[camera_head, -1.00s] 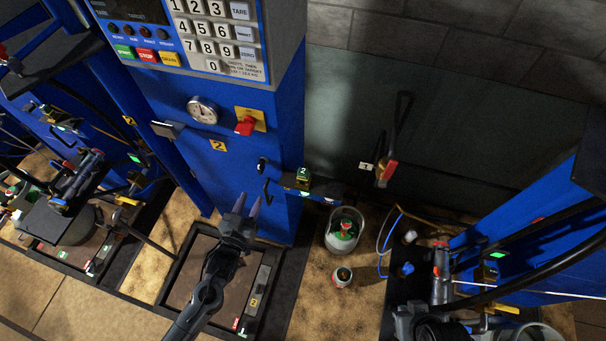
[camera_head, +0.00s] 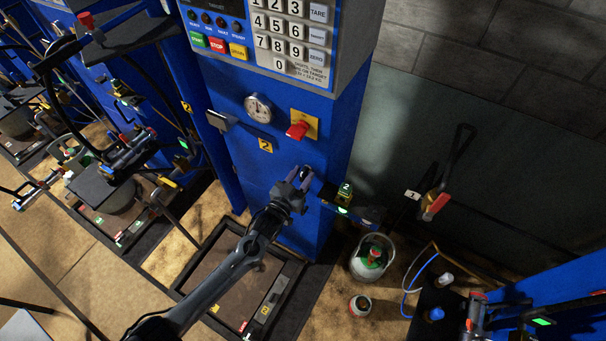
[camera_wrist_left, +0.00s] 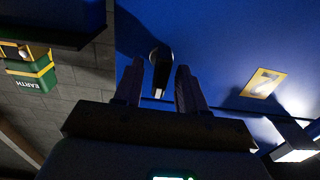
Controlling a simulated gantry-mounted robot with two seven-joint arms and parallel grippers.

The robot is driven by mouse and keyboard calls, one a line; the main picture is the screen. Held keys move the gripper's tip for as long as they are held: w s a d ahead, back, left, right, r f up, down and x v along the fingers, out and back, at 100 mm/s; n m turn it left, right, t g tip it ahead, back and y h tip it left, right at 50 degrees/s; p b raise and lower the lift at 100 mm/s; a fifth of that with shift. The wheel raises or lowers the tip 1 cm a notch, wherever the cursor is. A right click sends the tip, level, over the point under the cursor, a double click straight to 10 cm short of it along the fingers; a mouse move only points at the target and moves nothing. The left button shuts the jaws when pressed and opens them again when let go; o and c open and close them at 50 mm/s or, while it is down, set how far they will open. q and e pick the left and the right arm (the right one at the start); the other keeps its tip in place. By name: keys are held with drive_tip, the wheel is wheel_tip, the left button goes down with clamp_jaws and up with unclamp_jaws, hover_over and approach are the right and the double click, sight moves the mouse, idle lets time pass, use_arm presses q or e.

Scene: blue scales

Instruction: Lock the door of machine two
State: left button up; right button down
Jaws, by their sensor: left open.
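Machine two is a blue column (camera_head: 335,110) with a yellow "2" label (camera_head: 265,145), a round gauge and a red switch on its front. The label also shows in the wrist view (camera_wrist_left: 264,83). My left gripper (camera_head: 303,177) is at the column's lower front, close to a small black knob or latch. In the left wrist view, the black latch (camera_wrist_left: 160,66) stands out just beyond and between the two open fingers (camera_wrist_left: 157,80). I cannot tell whether they touch it. The door's edge is hard to make out; a thin seam runs behind the fingers. My right gripper is not in view.
A green indicator box (camera_head: 344,194) sits on a bar right of my left gripper. A grey cylinder (camera_head: 371,256) and a small can (camera_head: 360,305) stand on the floor. A framed scale platform (camera_head: 228,290) lies below my arm. Hoses are at the right.

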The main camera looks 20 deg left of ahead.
use_arm(q)
drive_tip(key=shift+w, duration=0.5)
clamp_jaws()
